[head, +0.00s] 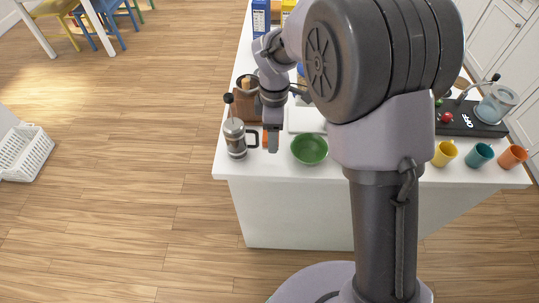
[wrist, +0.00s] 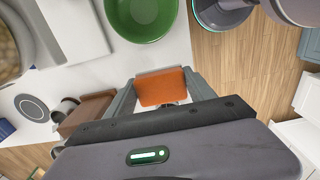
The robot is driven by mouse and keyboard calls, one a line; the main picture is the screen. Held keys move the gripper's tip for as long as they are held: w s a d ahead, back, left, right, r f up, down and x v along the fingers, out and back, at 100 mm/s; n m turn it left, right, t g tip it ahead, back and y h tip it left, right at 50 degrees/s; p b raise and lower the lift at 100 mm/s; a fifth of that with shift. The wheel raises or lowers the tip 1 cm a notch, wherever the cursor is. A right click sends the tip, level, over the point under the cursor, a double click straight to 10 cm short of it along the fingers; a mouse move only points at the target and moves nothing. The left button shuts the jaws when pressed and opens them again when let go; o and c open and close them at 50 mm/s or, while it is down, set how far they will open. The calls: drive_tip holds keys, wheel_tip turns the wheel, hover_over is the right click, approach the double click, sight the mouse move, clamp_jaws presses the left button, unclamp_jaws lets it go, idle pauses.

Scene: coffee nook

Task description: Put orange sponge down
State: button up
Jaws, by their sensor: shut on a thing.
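The orange sponge (wrist: 162,88) is held between the two grey fingers of my gripper (wrist: 158,79) in the wrist view. In the head view my gripper (head: 272,140) points down near the counter's front edge, between the French press and the green bowl. I cannot tell whether the sponge touches the counter.
The French press (head: 236,140) stands close on the left, and the green bowl (head: 310,149) close on the right. A white tray (head: 305,120) lies behind. Yellow, teal and orange mugs stand far right. The white counter (head: 290,174) ends just in front.

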sight(273, 156)
wheel_tip(273, 156, down, 7)
drive_tip(key=shift+f+b, duration=0.2)
drive_tip(key=shift+b, duration=0.85)
drive_tip(key=shift+f, duration=0.2)
drive_tip(key=o, duration=1.3)
wheel_tip(273, 156, up, 13)
drive_tip(key=p, duration=0.4)
drive_tip(key=shift+f, duration=0.2)
drive_tip(key=s+d+r+m+t+y, duration=0.25)
drive_tip(key=s+d+r+m, duration=0.45)
drive_tip(key=s+r+m, duration=0.5)
drive_tip(key=s+d+m+t, duration=0.1)
drive_tip(key=s+m, duration=0.2)
drive_tip(key=s+d+r+m+t, duration=0.1)
drive_tip(key=s+m, duration=0.2)
drive_tip(key=s, duration=0.1)
drive_tip(key=s+m+t, duration=0.1)
drive_tip(key=s+m, duration=0.3)
drive_tip(key=shift+s+d+r+h, duration=0.1)
drive_tip(key=shift+d+r+h, duration=0.15)
drive_tip(key=shift+d+r, duration=0.15)
